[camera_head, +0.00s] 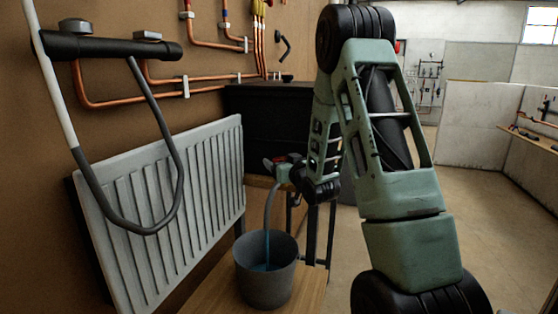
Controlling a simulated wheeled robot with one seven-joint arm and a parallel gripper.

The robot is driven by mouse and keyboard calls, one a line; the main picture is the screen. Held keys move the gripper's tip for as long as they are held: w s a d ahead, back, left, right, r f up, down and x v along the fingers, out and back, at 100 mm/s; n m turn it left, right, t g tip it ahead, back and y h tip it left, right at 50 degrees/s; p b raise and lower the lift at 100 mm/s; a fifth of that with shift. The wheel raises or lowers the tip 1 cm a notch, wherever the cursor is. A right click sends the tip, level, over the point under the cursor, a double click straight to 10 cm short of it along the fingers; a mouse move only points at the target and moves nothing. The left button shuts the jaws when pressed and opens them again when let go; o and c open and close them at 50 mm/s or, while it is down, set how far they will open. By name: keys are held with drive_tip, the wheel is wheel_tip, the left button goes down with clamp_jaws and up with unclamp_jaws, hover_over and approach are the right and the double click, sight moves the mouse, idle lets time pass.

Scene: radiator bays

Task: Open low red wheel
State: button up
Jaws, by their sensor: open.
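A small red part (279,160), which looks like the low red wheel, shows at the right end of the white radiator (165,210). My gripper (273,166) is right at it, with my arm reaching down from the right. The gripper covers most of the red part, and I cannot tell whether the fingers touch it. The gripper is open. A thin pale blue-grey hose or stream (270,210) curves down from beside the gripper into a grey bucket (265,284).
The bucket stands on a wooden surface (215,295) below the radiator. A dark box (275,105) stands behind the gripper. A black bar with a hanging grey hose (178,165) is at the left. Copper pipes (160,103) run along the brown wall. Floor at the right is clear.

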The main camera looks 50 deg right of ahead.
drive_tip(key=c, duration=1)
drive_tip(key=shift+o, duration=0.2)
drive_tip(key=shift+b, duration=0.3)
drive_tip(key=shift+d+n+t+y, duration=0.1)
drive_tip(key=shift+n+t+y, duration=0.25)
drive_tip(key=shift+y, duration=0.25)
drive_tip(key=shift+n+y+b, duration=0.45)
drive_tip(key=shift+y, duration=0.15)
drive_tip(key=o, duration=1)
drive_tip(key=shift+c, duration=0.2)
